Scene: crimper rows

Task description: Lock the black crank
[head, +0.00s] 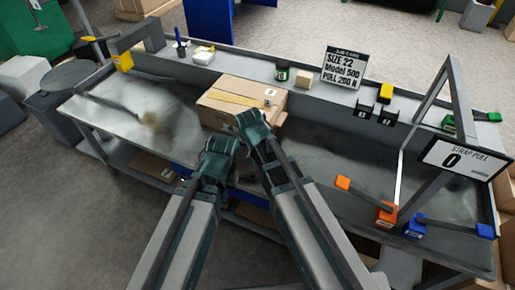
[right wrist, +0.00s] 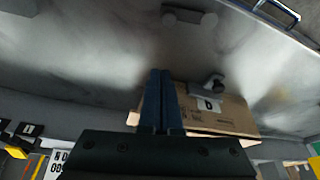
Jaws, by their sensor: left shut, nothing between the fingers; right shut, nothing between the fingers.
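No crank that is plainly black stands out. A long dark bar (head: 108,102) lies on the left of the bench, with a blurred tan patch at its right end; I cannot tell if it is a crank. An orange-ended crank (head: 385,212) and a blue-ended crank (head: 415,226) sit at the bench's front right, each with a dark arm. My left gripper (head: 221,145) is shut and empty in front of the cardboard box. My right gripper (head: 250,120) is shut and empty by the box's front right corner; its closed fingers show in the right wrist view (right wrist: 163,100).
The cardboard box (head: 222,107), with a numbered tag, stands mid-bench; it also shows in the right wrist view (right wrist: 225,115). A job card (head: 344,67) stands behind. A grey frame with a "STRAP PULL 0" display (head: 452,159) rises at right. Bare bench lies between box and cranks.

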